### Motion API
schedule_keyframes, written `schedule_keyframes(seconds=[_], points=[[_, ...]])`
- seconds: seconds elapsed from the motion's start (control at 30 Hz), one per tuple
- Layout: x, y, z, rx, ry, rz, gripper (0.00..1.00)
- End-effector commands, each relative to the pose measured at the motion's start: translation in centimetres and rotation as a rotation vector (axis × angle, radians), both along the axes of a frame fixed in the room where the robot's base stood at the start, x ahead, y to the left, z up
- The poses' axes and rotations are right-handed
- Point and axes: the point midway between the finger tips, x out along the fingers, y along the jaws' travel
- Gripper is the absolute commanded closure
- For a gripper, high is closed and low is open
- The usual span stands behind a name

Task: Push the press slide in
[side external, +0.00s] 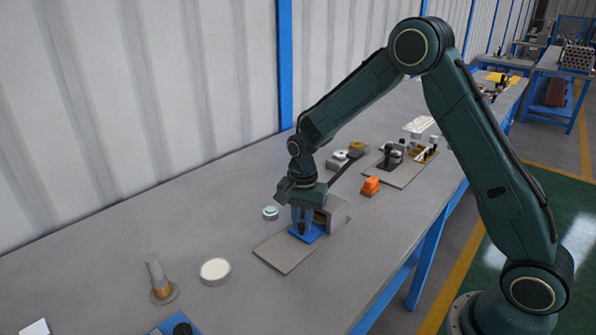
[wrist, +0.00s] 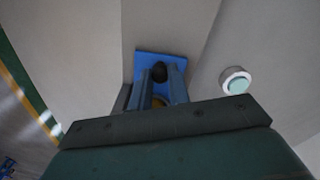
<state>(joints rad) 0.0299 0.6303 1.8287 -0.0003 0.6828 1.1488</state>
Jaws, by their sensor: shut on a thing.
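The press slide (side external: 311,236) is a blue plate with a dark knob, low in front of the grey press block (side external: 338,214). In the wrist view the blue slide (wrist: 148,60) shows with its round black knob (wrist: 160,72) between the two fingers. My gripper (side external: 303,226) points down over the slide and is shut on the knob; it also shows in the wrist view (wrist: 161,80). The slide lies over a flat grey base plate (side external: 285,256) and reaches to the block. The slide's inner end is hidden by the fingers and the block.
A round white and teal button (side external: 270,213) sits left of the press. A white disc (side external: 215,271) and an upright rod (side external: 157,278) stand at front left.

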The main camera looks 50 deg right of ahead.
Motion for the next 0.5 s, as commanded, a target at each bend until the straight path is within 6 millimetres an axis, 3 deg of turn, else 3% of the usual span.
schedule_keyframes(seconds=[0.33,0.37,0.47,0.5], points=[[0.00,-0.75,0.00,-0.005,-0.001,-0.007,1.00],[0.00,-0.76,0.00,-0.005,-0.001,-0.007,0.80],[0.00,-0.69,-0.01,-0.004,-0.001,-0.006,0.60],[-0.01,-0.65,-0.01,-0.003,0.000,-0.005,0.60]])
